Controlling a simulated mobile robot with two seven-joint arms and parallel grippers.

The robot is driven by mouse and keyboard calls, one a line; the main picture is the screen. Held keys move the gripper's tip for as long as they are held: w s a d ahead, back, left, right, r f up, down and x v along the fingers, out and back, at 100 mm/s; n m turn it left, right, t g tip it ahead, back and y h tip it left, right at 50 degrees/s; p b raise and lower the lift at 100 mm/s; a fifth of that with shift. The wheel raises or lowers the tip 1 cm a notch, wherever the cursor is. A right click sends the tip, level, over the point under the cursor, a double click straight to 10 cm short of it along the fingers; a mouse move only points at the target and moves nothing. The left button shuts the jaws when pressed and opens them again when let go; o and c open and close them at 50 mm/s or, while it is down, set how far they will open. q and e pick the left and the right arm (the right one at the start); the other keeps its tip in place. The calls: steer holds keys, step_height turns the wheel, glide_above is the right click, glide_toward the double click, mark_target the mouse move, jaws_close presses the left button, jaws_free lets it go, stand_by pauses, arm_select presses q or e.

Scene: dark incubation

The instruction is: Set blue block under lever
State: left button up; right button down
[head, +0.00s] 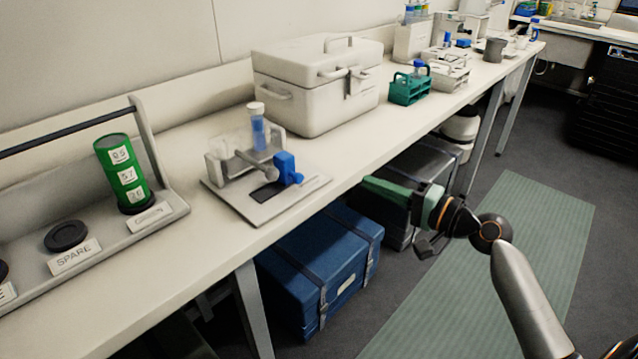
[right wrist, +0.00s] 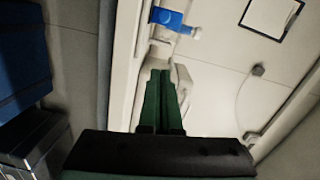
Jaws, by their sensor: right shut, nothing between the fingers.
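The blue block (head: 287,167) stands upright on a grey plate (head: 255,211) on the bench. Beside it, the grey lever (head: 255,163) is a bar with a rounded end, reaching from a pale stand (head: 216,168). The block appears just to the right of the lever's end; contact cannot be told. My right gripper (head: 372,184) is shut and empty, in front of the bench edge, right of the plate and apart from the block. Its green fingers (right wrist: 158,82) lie together in the right wrist view. A blue thing (right wrist: 172,20) there cannot be surely identified. My left gripper is not in view.
A tube with blue liquid (head: 258,132) stands behind the lever. A large white case (head: 315,92) and a green rack (head: 409,90) stand further along. A green cylinder (head: 122,170) is at left. A blue box (head: 315,262) sits below the bench.

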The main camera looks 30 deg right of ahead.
mark_target(290, 171)
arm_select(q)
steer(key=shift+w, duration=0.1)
arm_select(e)
steer(key=shift+r, duration=0.15)
steer(key=p+x, duration=0.1)
steer(key=x, duration=0.9)
steer(key=shift+w, duration=0.1)
steer(key=a, duration=0.2)
steer(key=a+p, duration=0.1)
steer(key=shift+s+a+f, duration=0.15)
steer(key=shift+s+f, duration=0.1)
steer(key=shift+s, duration=0.1)
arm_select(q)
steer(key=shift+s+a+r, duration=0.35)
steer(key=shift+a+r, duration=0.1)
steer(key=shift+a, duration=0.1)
arm_select(e)
steer(key=shift+a+f, duration=0.1)
steer(key=shift+a, duration=0.2)
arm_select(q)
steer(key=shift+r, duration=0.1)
arm_select(e)
steer(key=shift+s, duration=0.1)
